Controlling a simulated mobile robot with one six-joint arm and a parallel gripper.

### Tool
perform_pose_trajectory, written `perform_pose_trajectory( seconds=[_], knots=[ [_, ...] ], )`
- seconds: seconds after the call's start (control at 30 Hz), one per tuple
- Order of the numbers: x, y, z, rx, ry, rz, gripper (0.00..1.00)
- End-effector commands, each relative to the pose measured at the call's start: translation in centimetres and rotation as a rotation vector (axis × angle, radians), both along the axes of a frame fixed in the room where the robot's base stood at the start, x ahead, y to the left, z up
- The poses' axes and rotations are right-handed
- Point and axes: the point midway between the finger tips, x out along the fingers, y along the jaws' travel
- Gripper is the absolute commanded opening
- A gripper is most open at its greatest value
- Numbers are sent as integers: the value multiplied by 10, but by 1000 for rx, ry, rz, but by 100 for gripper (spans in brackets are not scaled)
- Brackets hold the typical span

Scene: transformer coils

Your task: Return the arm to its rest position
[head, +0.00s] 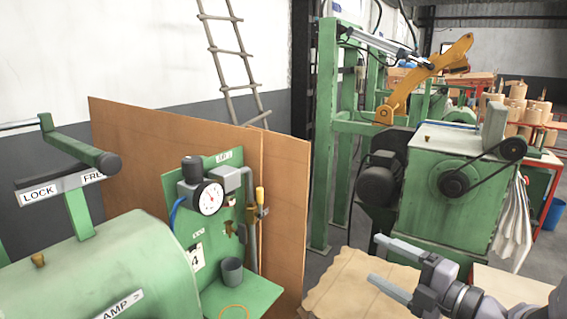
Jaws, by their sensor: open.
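My gripper (384,266) shows at the lower right of the head view, at the end of my grey and black arm. Its two grey fingers point left and stand apart, with nothing between them. It is in front of a tan sheet (340,283) that lies low behind it; I cannot tell the distance between them. Most of my arm is outside the frame.
A green machine with a lock lever (82,172) fills the left. A green panel with a pressure gauge (208,198) stands beside it, before brown boards (285,200). A green belt-driven machine (445,190) stands behind my gripper. A ladder (232,60) leans on the wall.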

Motion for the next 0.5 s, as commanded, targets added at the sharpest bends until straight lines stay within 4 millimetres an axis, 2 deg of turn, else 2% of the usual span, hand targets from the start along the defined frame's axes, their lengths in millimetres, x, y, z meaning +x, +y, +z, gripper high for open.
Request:
perform_pose_trajectory(
  seconds=[0.13,0.3,0.37,0.43,0.47,0.5],
  knots=[
    [27,-12,25,70,80,-221,75],
    [37,-35,52,242,198,-532,75],
    [31,-43,59,345,258,-660,75],
    [12,-50,62,509,354,-825,75],
    [-1,-51,59,598,409,-899,75],
    [-24,-47,52,728,497,-994,75]
  ],
)
